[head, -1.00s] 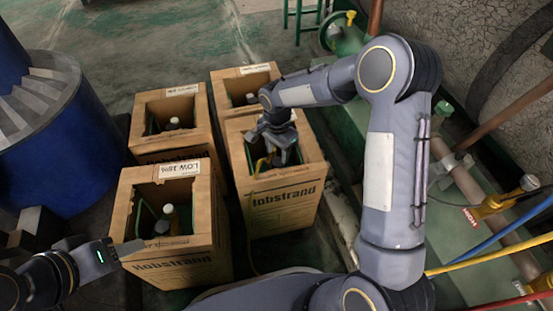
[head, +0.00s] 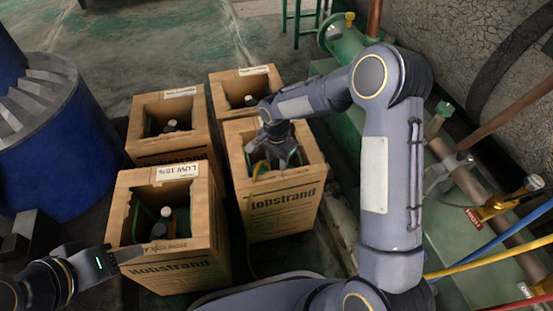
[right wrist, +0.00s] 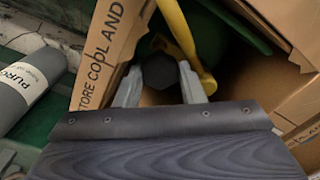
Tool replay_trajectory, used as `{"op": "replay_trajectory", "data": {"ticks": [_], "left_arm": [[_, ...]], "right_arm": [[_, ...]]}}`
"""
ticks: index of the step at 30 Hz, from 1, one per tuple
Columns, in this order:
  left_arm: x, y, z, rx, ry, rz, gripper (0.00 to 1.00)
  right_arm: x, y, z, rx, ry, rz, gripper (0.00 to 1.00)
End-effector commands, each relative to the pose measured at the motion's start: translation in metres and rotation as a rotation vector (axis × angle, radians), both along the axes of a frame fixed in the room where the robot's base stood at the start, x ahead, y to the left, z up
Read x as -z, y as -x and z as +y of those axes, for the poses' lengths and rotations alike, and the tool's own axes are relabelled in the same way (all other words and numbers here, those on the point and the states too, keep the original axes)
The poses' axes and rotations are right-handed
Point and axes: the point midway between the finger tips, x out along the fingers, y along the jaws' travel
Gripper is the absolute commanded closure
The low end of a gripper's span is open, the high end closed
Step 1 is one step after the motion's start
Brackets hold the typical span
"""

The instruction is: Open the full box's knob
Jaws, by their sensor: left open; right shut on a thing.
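The front-right cardboard box (head: 284,208) has an open top with a green cylinder (right wrist: 222,22) inside. My right gripper (head: 279,158) reaches down into this box from above. In the right wrist view, my right gripper (right wrist: 159,88) is shut on a dark, many-sided knob (right wrist: 158,71), with one finger on each side of it. A yellow hose (right wrist: 183,35) runs beside the knob. No fill label shows on this box. My left gripper (head: 128,252) is open and empty near the front-left box (head: 185,270), whose label reads LOW 18%.
Two more open boxes stand behind, one at back left (head: 170,150) and one at back right (head: 243,85). A blue round machine (head: 60,150) stands at the left. Green pipework with coloured hoses (head: 490,262) fills the right side.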

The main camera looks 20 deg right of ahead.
Motion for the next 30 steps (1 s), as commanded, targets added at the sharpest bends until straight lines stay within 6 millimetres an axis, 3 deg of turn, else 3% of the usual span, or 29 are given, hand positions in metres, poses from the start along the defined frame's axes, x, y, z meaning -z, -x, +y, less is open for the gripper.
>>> {"op": "replay_trajectory", "data": {"ticks": [11, 30], "left_arm": [[-0.014, 0.000, 0.000, 0.000, 0.000, 0.000, 0.52], [-0.041, 0.000, 0.000, 0.000, 0.000, 0.000, 0.52]], "right_arm": [[-0.003, 0.000, 0.000, -0.215, 0.001, -0.001, 0.87], [-0.003, -0.001, 0.000, -0.821, 0.001, 0.000, 0.87]]}}
